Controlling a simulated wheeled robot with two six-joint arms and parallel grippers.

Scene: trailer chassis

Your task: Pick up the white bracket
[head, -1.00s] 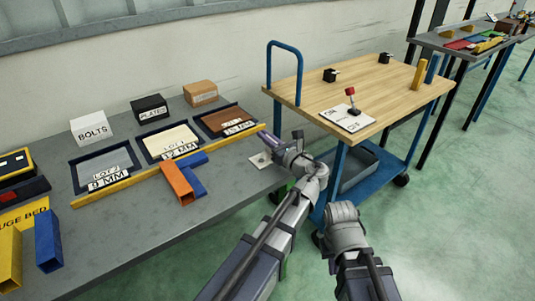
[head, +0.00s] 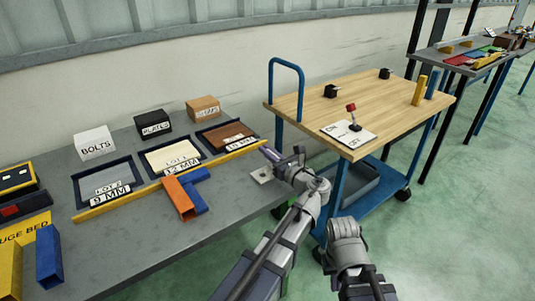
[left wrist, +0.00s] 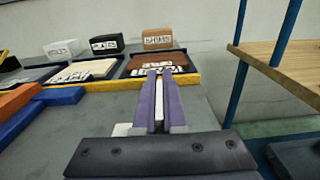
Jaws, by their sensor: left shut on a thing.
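The white bracket (head: 261,174) is at the right end of the grey workbench, partly hidden by my left gripper (head: 266,151). In the left wrist view, my left gripper's purple fingers (left wrist: 158,98) are shut on a thin upright white part of the bracket (left wrist: 159,106). Another white piece of it (left wrist: 122,129) shows to the left of the fingers, low over the bench. I cannot tell whether the bracket touches the bench. Only a grey joint of my right arm shows in the head view, and its gripper is out of sight.
A yellow rail (head: 150,188) runs along the bench before three labelled trays. An orange block (head: 179,200) and a blue block (head: 190,180) lie left of the gripper. A wooden-topped blue cart (head: 315,105) with a red-knobbed lever (head: 352,115) stands close on the right.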

